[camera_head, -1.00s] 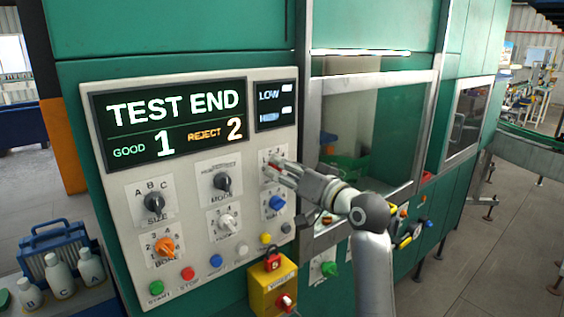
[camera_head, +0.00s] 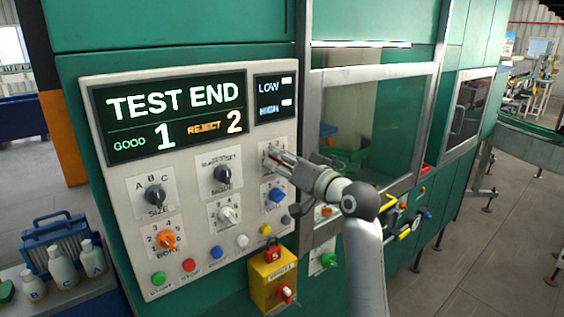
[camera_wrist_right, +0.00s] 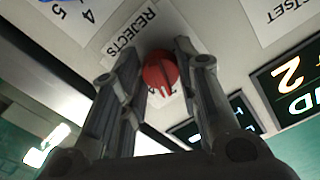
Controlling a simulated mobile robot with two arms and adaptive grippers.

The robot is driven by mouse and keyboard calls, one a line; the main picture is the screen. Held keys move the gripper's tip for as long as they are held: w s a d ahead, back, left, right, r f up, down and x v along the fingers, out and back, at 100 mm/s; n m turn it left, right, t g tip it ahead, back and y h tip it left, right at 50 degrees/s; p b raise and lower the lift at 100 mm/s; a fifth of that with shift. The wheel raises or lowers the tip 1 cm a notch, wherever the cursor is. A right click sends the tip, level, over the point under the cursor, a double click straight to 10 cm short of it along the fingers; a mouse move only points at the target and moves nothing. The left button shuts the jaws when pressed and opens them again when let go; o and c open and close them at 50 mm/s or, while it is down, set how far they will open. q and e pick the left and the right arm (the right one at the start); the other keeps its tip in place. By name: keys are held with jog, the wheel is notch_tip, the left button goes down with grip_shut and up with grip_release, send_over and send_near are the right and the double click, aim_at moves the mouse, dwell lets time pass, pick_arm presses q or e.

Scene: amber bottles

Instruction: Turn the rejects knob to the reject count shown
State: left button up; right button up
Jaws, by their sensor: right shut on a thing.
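The screen (camera_head: 170,118) on the grey panel reads TEST END, GOOD 1 and REJECT 2. The rejects knob (camera_wrist_right: 160,72) is red, under an upside-down REJECTS label (camera_wrist_right: 133,28) in the right wrist view. My right gripper (camera_wrist_right: 158,58) has one finger on each side of the knob and is shut on it. In the head view my right gripper (camera_head: 274,158) reaches the panel's upper right, and its fingers cover most of the knob. The fingers also hide much of the knob's scale. My left gripper is not in view.
Close by are a black mode knob (camera_head: 222,175), a blue knob (camera_head: 276,196) and a white knob (camera_head: 226,215). An orange knob (camera_head: 166,240) and several coloured buttons sit lower. A yellow box (camera_head: 270,280) juts out below the panel.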

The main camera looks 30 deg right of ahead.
jog(key=shift+n+b, duration=1.3)
jog(key=shift+n, duration=2.5)
jog(key=o, duration=1)
jog(key=shift+s, duration=0.1)
